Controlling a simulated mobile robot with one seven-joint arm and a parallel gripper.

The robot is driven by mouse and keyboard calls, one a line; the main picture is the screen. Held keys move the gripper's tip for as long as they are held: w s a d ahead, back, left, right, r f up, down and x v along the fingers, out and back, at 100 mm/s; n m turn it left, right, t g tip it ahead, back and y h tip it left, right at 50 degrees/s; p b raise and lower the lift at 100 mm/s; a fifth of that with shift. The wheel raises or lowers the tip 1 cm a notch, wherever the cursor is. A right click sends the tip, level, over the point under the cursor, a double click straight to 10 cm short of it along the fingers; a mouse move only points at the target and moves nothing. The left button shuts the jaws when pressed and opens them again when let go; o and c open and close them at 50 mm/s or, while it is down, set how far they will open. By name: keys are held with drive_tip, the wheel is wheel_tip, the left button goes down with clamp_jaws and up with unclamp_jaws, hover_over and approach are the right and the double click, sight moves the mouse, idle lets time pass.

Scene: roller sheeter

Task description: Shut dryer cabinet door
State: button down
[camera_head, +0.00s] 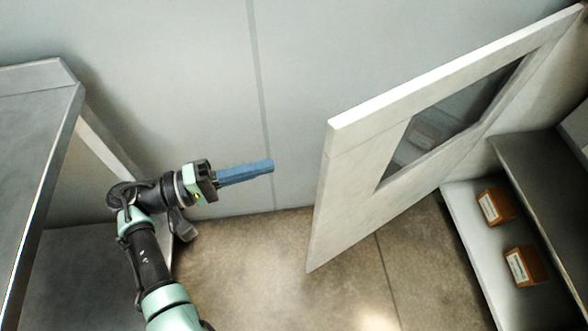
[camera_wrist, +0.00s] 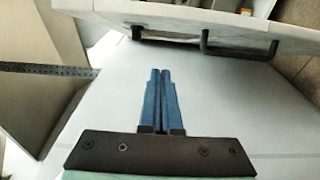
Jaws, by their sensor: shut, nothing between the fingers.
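The dryer cabinet door (camera_head: 345,185) is a pale panel with a dark window (camera_head: 450,115). It stands swung open at the right of the head view, its free edge toward the middle. In the wrist view the door (camera_wrist: 235,32) runs along the top, with a dark bar handle (camera_wrist: 235,50) on its face. My gripper (camera_head: 272,166) has blue fingers pressed together, empty. It is to the left of the door's free edge with a clear gap between. In the wrist view the fingertips (camera_wrist: 160,70) point toward the door and do not touch it.
A grey metal counter (camera_head: 40,130) stands at the left, close to my arm. A shelf unit (camera_head: 545,180) at the right holds two small brown boxes (camera_head: 495,206). A pale wall (camera_head: 180,80) lies behind. Brown floor (camera_head: 330,290) is open between.

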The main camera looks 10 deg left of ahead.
sight(322, 172)
drive_tip(key=shift+w+d+p, duration=0.1)
drive_tip(key=shift+w+d, duration=0.1)
drive_tip(key=shift+d, duration=1.6)
drive_tip(key=shift+w+d+p, duration=0.15)
drive_tip(key=shift+w+d, duration=0.05)
drive_tip(key=shift+d, duration=1.65)
drive_tip(key=shift+w+d+p, duration=0.1)
drive_tip(key=shift+w+d, duration=0.1)
drive_tip(key=shift+d, duration=1.6)
